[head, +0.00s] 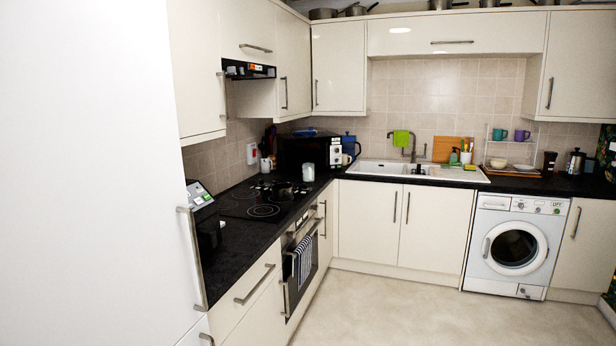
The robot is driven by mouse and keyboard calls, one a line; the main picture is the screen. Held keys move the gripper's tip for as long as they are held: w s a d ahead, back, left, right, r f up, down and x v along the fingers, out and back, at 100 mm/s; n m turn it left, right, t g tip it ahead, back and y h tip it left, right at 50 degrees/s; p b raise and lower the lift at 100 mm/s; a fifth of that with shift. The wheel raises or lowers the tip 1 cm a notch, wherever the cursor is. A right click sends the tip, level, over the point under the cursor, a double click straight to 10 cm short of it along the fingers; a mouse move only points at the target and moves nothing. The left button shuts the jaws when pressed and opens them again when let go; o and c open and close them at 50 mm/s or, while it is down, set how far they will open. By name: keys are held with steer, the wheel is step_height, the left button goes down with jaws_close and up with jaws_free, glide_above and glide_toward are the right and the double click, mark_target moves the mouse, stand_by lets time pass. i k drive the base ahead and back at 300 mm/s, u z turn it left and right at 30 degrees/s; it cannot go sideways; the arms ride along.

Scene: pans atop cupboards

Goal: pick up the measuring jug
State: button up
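A small pale, whitish vessel (308,172) stands on the dark worktop by the corner, just in front of the black microwave (305,152). It may be the measuring jug, but it is too small to tell for sure. A blue jug-like vessel (348,144) stands right of the microwave, partly hidden by a small pale item. My gripper is not in view.
The hob (262,211) with a dark pan (283,191) lies on the left worktop. A sink (400,170) is at the back, a washing machine (514,246) at right. A tall white door (85,180) fills the left. The floor (430,318) is clear.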

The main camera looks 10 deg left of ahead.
mark_target(308, 168)
steer(key=z, duration=0.25)
steer(key=i, duration=1.35)
steer(key=z, duration=0.5)
steer(key=i, duration=3.85)
steer(key=u, duration=0.75)
steer(key=i, duration=1.3)
steer(key=u, duration=0.65)
steer(key=i, duration=0.7)
steer(key=u, duration=0.2)
